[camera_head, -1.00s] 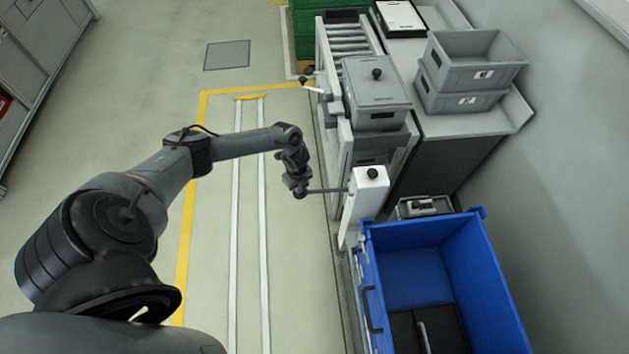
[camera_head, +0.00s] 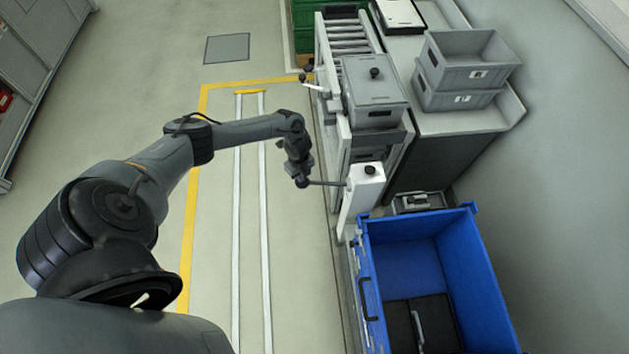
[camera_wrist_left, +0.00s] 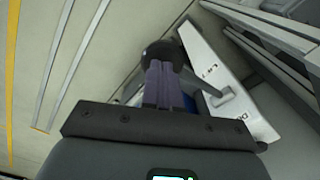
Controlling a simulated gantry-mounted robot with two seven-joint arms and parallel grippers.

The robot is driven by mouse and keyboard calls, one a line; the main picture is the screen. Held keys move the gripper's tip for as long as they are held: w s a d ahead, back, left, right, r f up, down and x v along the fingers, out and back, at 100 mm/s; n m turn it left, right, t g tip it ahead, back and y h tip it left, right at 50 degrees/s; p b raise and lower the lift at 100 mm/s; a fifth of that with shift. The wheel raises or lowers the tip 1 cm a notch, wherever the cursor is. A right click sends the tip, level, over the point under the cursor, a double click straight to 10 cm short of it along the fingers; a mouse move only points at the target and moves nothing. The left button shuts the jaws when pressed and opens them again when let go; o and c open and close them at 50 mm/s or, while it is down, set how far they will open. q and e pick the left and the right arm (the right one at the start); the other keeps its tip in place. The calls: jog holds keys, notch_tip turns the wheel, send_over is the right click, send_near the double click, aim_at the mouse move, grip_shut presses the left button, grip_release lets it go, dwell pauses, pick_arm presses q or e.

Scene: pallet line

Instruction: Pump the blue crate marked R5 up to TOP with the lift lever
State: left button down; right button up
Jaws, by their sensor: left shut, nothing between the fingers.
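The blue crate (camera_head: 495,290) stands at the lower right in the head view, open at the top, with a dark case with a handle inside. I cannot read an R5 mark on it. The white lift post (camera_head: 362,195) stands at its far left corner, and the lift lever (camera_head: 328,184) sticks out from it to the left. My left gripper (camera_head: 301,180) is at the lever's outer end. In the left wrist view its closed fingers (camera_wrist_left: 163,85) are against or just beside the black lever knob (camera_wrist_left: 161,54), with nothing between them. The lettered post (camera_wrist_left: 215,75) is to the right.
A roller conveyor (camera_head: 345,35) with a lidded grey box (camera_head: 375,95) stands beyond the post. Stacked grey bins (camera_head: 465,70) sit on the bench to the right. The floor left of the lever is clear, with yellow and white lines.

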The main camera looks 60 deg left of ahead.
aim_at(299, 183)
pick_arm(q)
jog(key=shift+f, duration=0.1)
jog(key=shift+f+b, duration=0.9)
jog(key=shift+f, duration=0.05)
jog(key=shift+r, duration=0.1)
jog(key=shift+s+a+f+b, duration=0.15)
jog(key=shift+f+b, duration=0.1)
jog(key=shift+f, duration=0.2)
jog(key=shift+s+d+f+b, duration=0.1)
jog(key=shift+s+f+b, duration=0.1)
jog(key=shift+f, duration=0.2)
jog(key=shift+w, duration=0.1)
jog(key=shift+s+a+f+b, duration=0.1)
jog(key=shift+f+b, duration=0.2)
jog(key=shift+f, duration=0.15)
jog(key=shift+s+a+f+b, duration=0.1)
jog(key=shift+f+b, duration=0.2)
jog(key=shift+f, duration=0.2)
